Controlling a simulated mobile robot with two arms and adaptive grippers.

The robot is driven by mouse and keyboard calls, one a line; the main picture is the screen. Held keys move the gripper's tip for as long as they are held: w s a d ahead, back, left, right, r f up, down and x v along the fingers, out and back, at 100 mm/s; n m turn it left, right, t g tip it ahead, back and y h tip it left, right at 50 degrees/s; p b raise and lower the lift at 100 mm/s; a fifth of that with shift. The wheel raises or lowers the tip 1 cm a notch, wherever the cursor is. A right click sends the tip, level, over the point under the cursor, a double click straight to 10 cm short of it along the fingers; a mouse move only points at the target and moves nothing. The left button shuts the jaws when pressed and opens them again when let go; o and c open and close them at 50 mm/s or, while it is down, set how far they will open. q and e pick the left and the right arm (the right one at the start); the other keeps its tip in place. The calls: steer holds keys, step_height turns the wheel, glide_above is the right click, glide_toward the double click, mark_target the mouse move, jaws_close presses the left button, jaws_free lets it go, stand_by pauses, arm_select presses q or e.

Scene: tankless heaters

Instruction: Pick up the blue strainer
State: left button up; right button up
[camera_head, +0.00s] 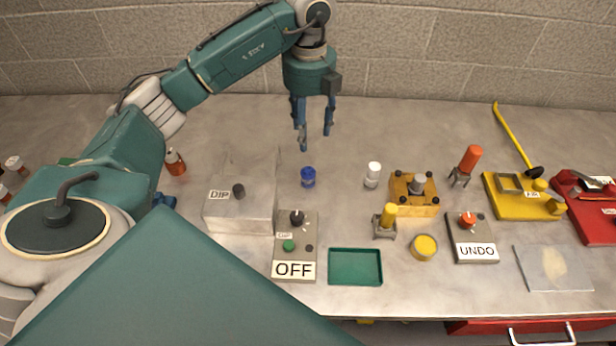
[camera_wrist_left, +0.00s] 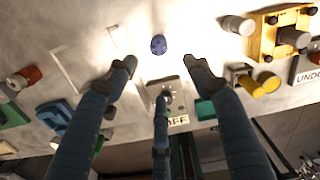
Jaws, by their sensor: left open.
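The blue strainer (camera_head: 308,177) is a small dark-blue round piece standing on the grey table, right of the grey DIP box. It also shows in the left wrist view (camera_wrist_left: 158,44), beyond the fingertips. My left gripper (camera_head: 315,136) hangs above the table with its fingers pointing down, behind and above the strainer in the head view. Its fingers are apart and empty, and they show in the left wrist view (camera_wrist_left: 163,76). It does not touch the strainer. My right gripper is not in view.
The grey DIP box (camera_head: 238,213) stands left of the strainer and an OFF control box (camera_head: 296,246) in front. A white cylinder (camera_head: 373,174) and yellow fixture (camera_head: 414,194) stand to the right. A green tray (camera_head: 355,267) lies near the front edge. Bare table lies behind the strainer.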

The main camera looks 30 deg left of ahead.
arm_select(q)
steer(key=b, duration=0.5)
glide_above(308, 171)
step_height(308, 171, down, 6)
steer(key=shift+w, duration=0.1)
steer(key=shift+d+f, duration=0.1)
steer(key=shift+f, duration=0.15)
step_height(308, 171, down, 5)
steer(key=shift+p, duration=0.9)
steer(key=shift+f, duration=0.25)
step_height(308, 171, down, 5)
steer(key=shift+r+p, duration=0.1)
steer(key=shift+p, duration=1.05)
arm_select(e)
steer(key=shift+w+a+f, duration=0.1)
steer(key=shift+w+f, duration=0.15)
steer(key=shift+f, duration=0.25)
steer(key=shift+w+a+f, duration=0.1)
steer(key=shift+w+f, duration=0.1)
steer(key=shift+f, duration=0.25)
arm_select(q)
steer(key=c, duration=1.3)
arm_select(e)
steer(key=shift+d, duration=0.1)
